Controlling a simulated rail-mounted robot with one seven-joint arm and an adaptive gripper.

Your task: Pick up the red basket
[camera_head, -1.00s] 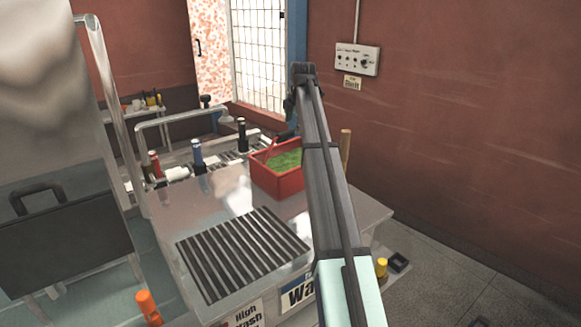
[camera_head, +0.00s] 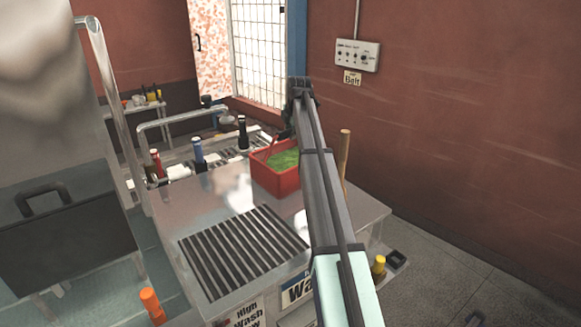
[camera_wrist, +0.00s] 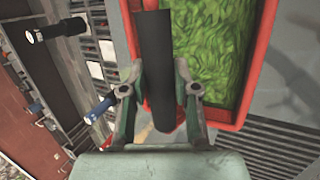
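The red basket (camera_head: 274,181), filled with green leafy pieces, stands on the metal table, partly hidden behind my arm in the head view. In the wrist view its red rim (camera_wrist: 262,62) shows on the right, and its dark handle grip (camera_wrist: 157,80) runs lengthwise through the middle. My gripper (camera_wrist: 159,66) is above the basket with one finger on each side of the handle grip. The fingers look open, with a narrow gap on the right; contact on the left is unclear. In the head view my gripper is mostly hidden by the arm.
The metal table (camera_head: 215,205) has a slatted grate (camera_head: 240,250) in front of the basket. Black and blue bottle-like objects (camera_head: 198,155) stand left of it. A brown upright post (camera_head: 345,155) stands close right of my arm. A red wall is further right.

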